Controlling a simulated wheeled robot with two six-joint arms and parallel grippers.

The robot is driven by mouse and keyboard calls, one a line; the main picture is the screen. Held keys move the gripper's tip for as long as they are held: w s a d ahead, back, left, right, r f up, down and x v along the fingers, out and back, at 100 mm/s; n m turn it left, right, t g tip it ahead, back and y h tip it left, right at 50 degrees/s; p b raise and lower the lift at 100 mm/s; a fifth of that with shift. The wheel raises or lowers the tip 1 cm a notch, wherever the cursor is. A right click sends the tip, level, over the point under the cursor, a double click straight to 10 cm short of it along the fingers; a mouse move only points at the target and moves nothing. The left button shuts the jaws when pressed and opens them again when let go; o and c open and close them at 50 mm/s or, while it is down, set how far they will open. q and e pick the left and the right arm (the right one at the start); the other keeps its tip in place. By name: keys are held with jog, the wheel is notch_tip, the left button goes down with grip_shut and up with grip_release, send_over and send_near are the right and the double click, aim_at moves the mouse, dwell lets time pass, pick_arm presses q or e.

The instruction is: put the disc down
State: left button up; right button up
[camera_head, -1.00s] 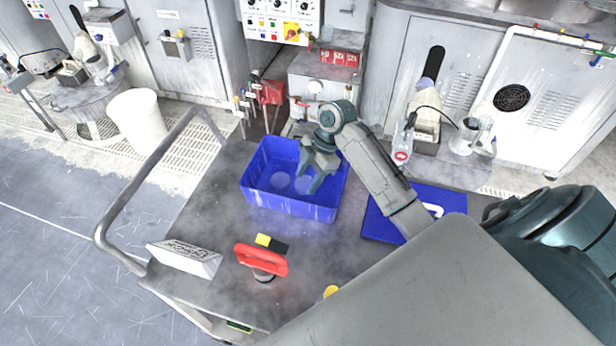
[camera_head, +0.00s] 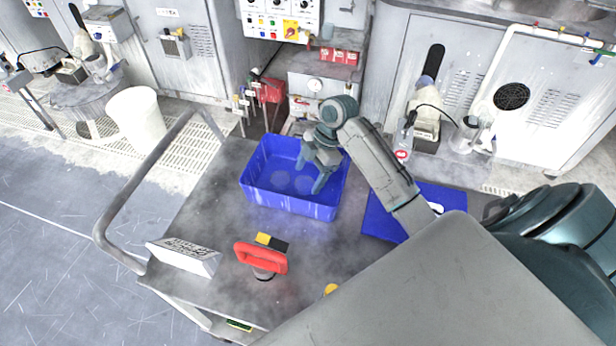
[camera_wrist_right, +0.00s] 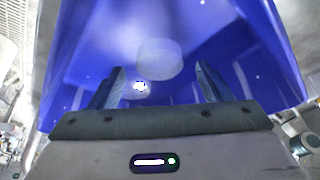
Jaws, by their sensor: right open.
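The blue bin (camera_head: 290,205) stands on the trolley top. Pale, see-through-looking round discs lie on its floor, one disc (camera_head: 280,179) left of my right gripper. My right gripper (camera_head: 309,179) reaches down into the bin from behind with its fingers spread and nothing between them. In the right wrist view, one pale disc (camera_wrist_right: 160,58) lies on the blue floor beyond my open fingers (camera_wrist_right: 162,84). A small bright spot near the left finger is too unclear to name. My left gripper is not in view.
A blue mat (camera_head: 440,195) lies right of the bin, partly behind my arm. A red-handled tool (camera_head: 261,258) and a white sign block (camera_head: 184,256) stand nearer the trolley's front. A metal rail (camera_head: 140,185) runs along the left.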

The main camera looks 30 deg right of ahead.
jog(key=b+v, duration=0.1)
jog(key=v, duration=0.9)
jog(key=shift+r, duration=0.3)
jog(key=shift+d, duration=0.1)
